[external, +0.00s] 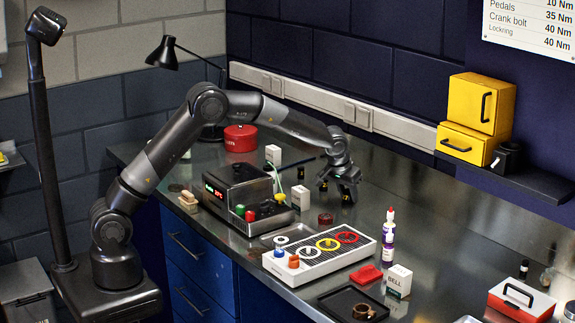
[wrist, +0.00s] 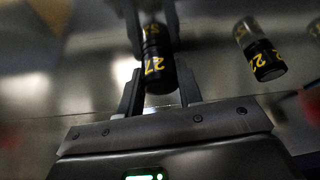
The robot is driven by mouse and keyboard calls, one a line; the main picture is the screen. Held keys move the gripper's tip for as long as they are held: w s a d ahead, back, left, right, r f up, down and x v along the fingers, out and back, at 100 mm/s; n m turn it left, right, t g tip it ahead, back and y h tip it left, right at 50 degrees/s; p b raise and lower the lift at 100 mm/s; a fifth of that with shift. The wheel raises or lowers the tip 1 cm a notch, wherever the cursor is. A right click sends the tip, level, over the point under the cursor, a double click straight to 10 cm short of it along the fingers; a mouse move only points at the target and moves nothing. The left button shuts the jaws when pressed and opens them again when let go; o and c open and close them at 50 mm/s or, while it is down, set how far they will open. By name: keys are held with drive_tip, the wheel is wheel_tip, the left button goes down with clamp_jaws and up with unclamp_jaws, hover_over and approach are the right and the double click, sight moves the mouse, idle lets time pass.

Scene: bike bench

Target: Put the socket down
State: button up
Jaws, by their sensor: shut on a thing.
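My gripper (external: 343,190) is low over the steel bench, right of the white box. In the wrist view its two fingers (wrist: 158,88) are shut on a dark socket (wrist: 156,66) with yellow marking that reads 27. The held socket is upright or nearly so. I cannot tell whether its base touches the bench. A second dark socket (wrist: 263,60) with yellow marking stands apart to the right in the wrist view. Part of another (wrist: 315,28) shows at that view's right edge. In the external view small dark sockets (external: 323,185) show close to the fingers.
A white tray with coloured rings (external: 320,262) and bottles (external: 388,240) are nearer the front.

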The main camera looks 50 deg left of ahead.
drive_tip(key=o, duration=1.1)
drive_tip(key=shift+c, duration=0.2)
drive_tip(key=shift+r, duration=0.1)
drive_tip(key=shift+s+r, duration=0.1)
drive_tip(key=shift+r, duration=0.25)
drive_tip(key=a+v, duration=0.1)
drive_tip(key=v, duration=1)
drive_tip(key=s+a+r, duration=0.5)
drive_tip(key=s+r, duration=0.3)
drive_tip(key=s, duration=0.2)
drive_tip(key=s+a+r+m, duration=0.1)
drive_tip(key=s+a, duration=0.2)
drive_tip(key=s, duration=0.3)
drive_tip(key=s+a+r, duration=0.2)
drive_tip(key=s, duration=0.4)
drive_tip(key=s+a+f, duration=0.2)
drive_tip(key=s, duration=0.9)
drive_tip(key=s+a+f+m+t, duration=0.1)
drive_tip(key=s+a+f, duration=0.2)
drive_tip(key=s, duration=0.7)
drive_tip(key=shift+s+f+h, duration=0.3)
drive_tip(key=shift+s+h, duration=0.1)
